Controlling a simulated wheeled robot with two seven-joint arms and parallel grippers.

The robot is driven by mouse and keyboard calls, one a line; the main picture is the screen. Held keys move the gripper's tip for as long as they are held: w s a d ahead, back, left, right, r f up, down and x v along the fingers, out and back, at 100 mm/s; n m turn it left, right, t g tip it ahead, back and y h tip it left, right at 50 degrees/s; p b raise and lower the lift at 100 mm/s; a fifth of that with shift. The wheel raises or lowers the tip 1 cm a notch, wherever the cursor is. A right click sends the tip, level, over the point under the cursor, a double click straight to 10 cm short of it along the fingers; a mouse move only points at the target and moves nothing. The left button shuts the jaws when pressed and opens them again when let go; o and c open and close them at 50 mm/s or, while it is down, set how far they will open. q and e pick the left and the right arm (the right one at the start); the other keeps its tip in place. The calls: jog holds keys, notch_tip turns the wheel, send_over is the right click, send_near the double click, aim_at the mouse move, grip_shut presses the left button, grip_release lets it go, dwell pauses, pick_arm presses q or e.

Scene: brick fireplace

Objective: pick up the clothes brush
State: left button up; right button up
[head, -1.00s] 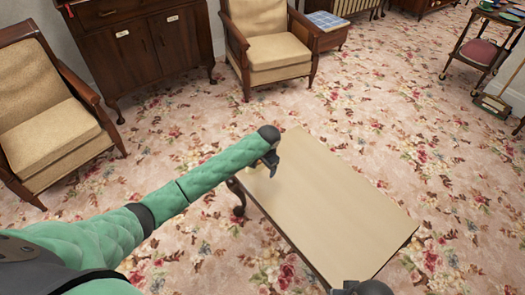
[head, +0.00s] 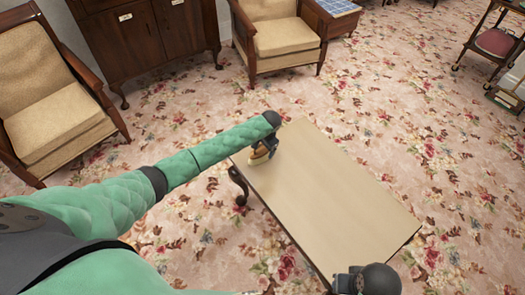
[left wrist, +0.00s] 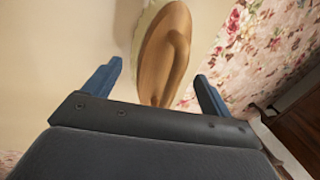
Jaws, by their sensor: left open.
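The clothes brush (head: 262,155) lies on the far left end of the low table (head: 335,205), partly hidden by my left gripper in the head view. In the left wrist view the brush (left wrist: 165,55) shows a smooth, oval wooden back with a pale edge at its left. My left gripper (head: 269,148) is over that end of the table. In the left wrist view its blue fingers (left wrist: 158,85) are spread wide and empty, with the brush's near end showing between and beyond them. A dark part at the bottom edge of the head view looks like my right gripper (head: 347,283); its fingers cannot be made out.
The table top is otherwise bare, with flowered carpet (head: 440,150) around it. An armchair (head: 275,35) and a dark cabinet (head: 150,45) stand behind, another armchair (head: 55,100) at left. A trolley (head: 490,45) is at far right.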

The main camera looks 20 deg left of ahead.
pick_arm(q)
jog(key=shift+f, duration=0.4)
jog(key=shift+c, duration=0.2)
jog(key=c, duration=1.1)
pick_arm(e)
jog(key=shift+d, duration=0.1)
pick_arm(q)
jog(key=shift+r, duration=0.1)
